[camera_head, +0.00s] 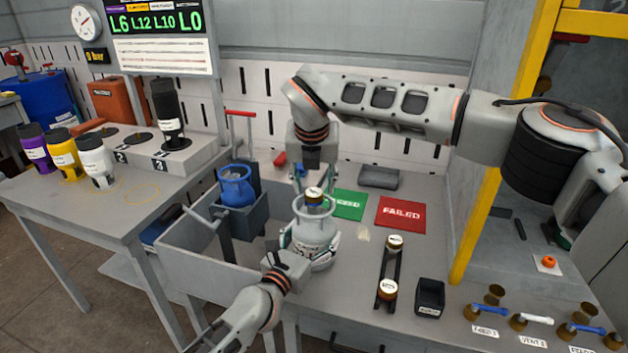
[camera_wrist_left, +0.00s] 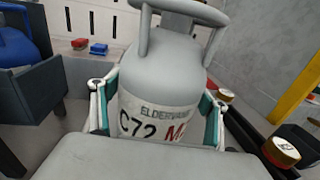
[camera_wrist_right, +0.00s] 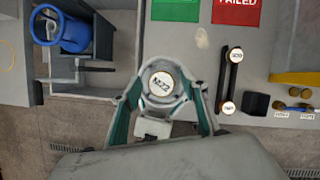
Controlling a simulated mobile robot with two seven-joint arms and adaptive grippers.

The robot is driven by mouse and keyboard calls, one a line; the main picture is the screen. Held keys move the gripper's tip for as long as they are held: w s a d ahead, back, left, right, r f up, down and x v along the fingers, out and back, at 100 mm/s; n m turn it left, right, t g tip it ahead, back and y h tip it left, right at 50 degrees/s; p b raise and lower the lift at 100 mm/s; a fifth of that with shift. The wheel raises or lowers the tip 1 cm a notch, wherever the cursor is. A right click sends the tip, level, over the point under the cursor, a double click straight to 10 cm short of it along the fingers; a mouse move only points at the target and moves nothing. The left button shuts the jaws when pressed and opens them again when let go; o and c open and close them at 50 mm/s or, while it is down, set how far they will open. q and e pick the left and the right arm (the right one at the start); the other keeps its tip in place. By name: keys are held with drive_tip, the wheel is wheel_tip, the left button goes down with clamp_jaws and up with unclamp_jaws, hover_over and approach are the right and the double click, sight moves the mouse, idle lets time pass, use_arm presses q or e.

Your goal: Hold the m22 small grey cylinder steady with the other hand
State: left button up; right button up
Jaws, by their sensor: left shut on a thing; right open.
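The small grey cylinder (camera_head: 313,232) stands upright on the table near the tray edge, with an open collar and a gold-rimmed white cap (camera_wrist_right: 162,83) on top that seems to read M22. In the left wrist view its body (camera_wrist_left: 158,95) shows "C72" and a partly hidden red mark. My left gripper (camera_wrist_left: 158,112) is shut on its body, one teal-padded finger on each side. My right gripper (camera_head: 314,180) points down just above the cylinder's top. It is open, its fingers spread either side of the collar in the right wrist view; contact cannot be told.
A blue cylinder (camera_head: 236,188) sits in a grey holder at left. Green (camera_head: 347,204) and red FAILED (camera_head: 401,213) mats lie behind. A black rail with gold-rimmed caps (camera_head: 387,290) and a black box (camera_head: 429,297) stand right. A yellow post (camera_head: 480,215) rises beyond.

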drive_tip(key=shift+f, duration=0.85)
drive_tip(key=c, duration=1.2)
drive_tip(key=o, duration=1.2)
drive_tip(key=shift+r, duration=1.3)
drive_tip(key=shift+f, duration=0.15)
